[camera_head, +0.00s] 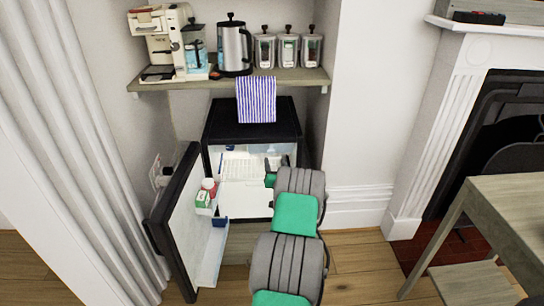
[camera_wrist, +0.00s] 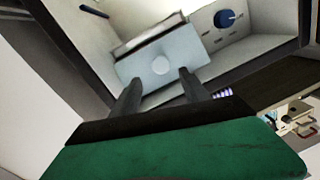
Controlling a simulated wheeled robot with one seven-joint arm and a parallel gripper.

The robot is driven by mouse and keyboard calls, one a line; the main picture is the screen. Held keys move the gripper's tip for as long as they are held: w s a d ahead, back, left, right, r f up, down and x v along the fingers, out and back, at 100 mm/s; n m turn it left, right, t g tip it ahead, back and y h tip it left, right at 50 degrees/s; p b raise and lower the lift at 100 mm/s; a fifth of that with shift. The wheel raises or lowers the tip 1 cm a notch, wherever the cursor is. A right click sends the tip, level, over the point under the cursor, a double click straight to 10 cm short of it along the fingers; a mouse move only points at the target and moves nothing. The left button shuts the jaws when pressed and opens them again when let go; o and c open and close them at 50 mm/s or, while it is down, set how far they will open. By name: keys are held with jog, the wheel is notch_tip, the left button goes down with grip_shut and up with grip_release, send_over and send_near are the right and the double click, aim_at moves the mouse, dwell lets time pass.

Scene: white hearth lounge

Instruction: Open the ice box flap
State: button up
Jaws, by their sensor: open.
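The small fridge (camera_head: 252,113) stands open under the shelf, its door (camera_head: 184,220) swung out to the left. My gripper (camera_wrist: 160,76) is at the fridge opening, its two dark fingers apart with nothing between them. In the wrist view, a pale blue ice box flap (camera_wrist: 176,48) with a round light spot lies just beyond the fingertips. The fingers point at its near edge; I cannot tell whether they touch it. A grey strip runs along the flap's far edge. In the head view my arm hides part of the interior, and the flap is not clear.
A blue dial (camera_wrist: 225,18) is beside the flap. The fridge door holds small items, including a green-and-white carton (camera_head: 203,199). A table (camera_head: 510,205) stands right.

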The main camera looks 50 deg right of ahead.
aim_at(272, 152)
jog(key=b+x, duration=0.2)
jog(key=x, duration=0.5)
jog(key=shift+a+f, duration=0.1)
jog(key=shift+w+d, duration=0.2)
jog(key=shift+w, duration=0.05)
jog(key=shift+c, duration=0.4)
grip_shut()
dwell(0.5)
